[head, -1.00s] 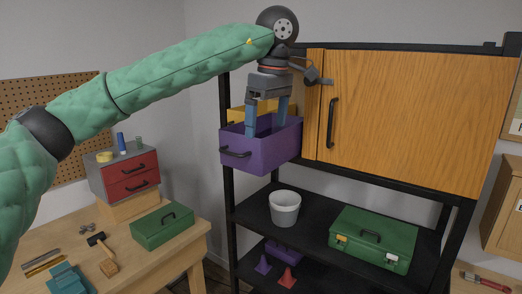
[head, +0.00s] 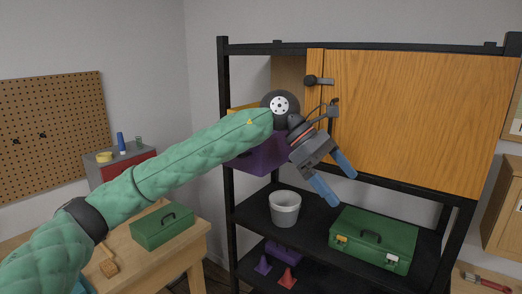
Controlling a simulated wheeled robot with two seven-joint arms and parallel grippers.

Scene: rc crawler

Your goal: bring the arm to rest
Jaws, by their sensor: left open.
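My left arm (head: 190,157), in a green quilted sleeve, comes in from the lower left and reaches to the black shelf rack. My left gripper (head: 338,190) is open and empty, its two blue fingers pointing down and to the right. It is in front of the wooden cabinet door, above the shelf with the bucket and the green case. The purple bin (head: 257,160) on the rack is partly hidden behind my arm and wrist. My right gripper is not in the picture.
The wooden cabinet door (head: 425,120) is at the right of the rack. A white bucket (head: 285,209) and a green case (head: 373,240) stand on the shelf below. A green box (head: 163,228) is on the workbench at left.

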